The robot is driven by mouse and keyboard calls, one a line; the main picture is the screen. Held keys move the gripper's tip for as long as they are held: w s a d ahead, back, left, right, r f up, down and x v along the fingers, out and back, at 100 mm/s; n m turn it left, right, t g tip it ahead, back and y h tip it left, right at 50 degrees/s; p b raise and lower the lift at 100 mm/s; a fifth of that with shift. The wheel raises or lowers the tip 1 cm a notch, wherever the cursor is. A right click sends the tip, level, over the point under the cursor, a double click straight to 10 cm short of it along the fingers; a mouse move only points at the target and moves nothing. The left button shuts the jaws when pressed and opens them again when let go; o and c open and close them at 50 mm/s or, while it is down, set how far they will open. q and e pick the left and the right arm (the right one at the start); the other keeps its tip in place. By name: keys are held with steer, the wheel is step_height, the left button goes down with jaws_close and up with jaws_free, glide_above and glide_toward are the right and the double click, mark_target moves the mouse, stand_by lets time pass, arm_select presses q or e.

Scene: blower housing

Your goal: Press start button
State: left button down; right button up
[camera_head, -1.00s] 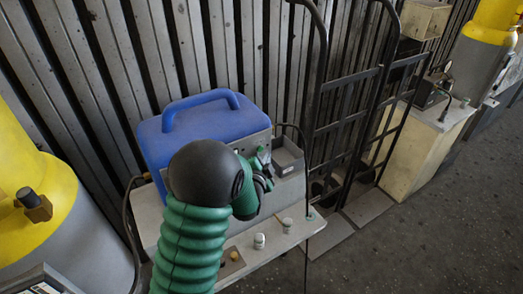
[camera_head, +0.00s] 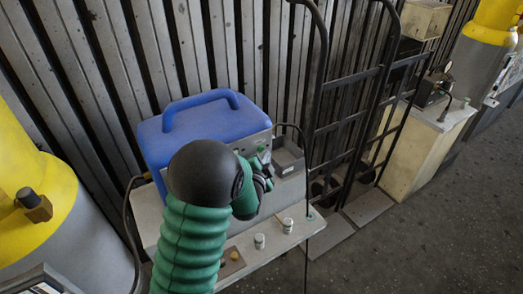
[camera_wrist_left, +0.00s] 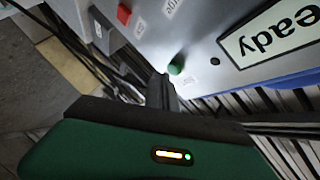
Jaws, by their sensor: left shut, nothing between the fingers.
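A blue machine (camera_head: 205,122) with a top handle and a grey front panel stands on the bench. In the left wrist view its panel (camera_wrist_left: 205,60) appears turned, with a green button (camera_wrist_left: 175,69), a red button (camera_wrist_left: 124,15) and a display reading "Ready" (camera_wrist_left: 268,36). My left gripper (camera_head: 263,165) is shut and empty, close to the panel's front. In the left wrist view the dark fingers (camera_wrist_left: 161,88) end right beside the green button; I cannot tell whether they touch it. My green arm hides part of the panel in the head view. My right gripper is not in view.
A grey open box (camera_head: 289,157) sits right of the machine. Small white containers (camera_head: 259,241) stand on the bench's front part. A black hand truck (camera_head: 345,100) stands to the right, and a yellow and grey cylinder (camera_head: 45,220) on the left. Floor at the right front is clear.

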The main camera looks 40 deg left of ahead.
arm_select(q)
steer(key=shift+w+a, duration=0.1)
steer(key=shift+a, duration=0.3)
stand_by(0.3)
steer(key=shift+d, duration=0.45)
steer(key=s+d, duration=0.2)
steer(key=d, duration=0.3)
steer(key=shift+s+d, duration=0.35)
stand_by(0.4)
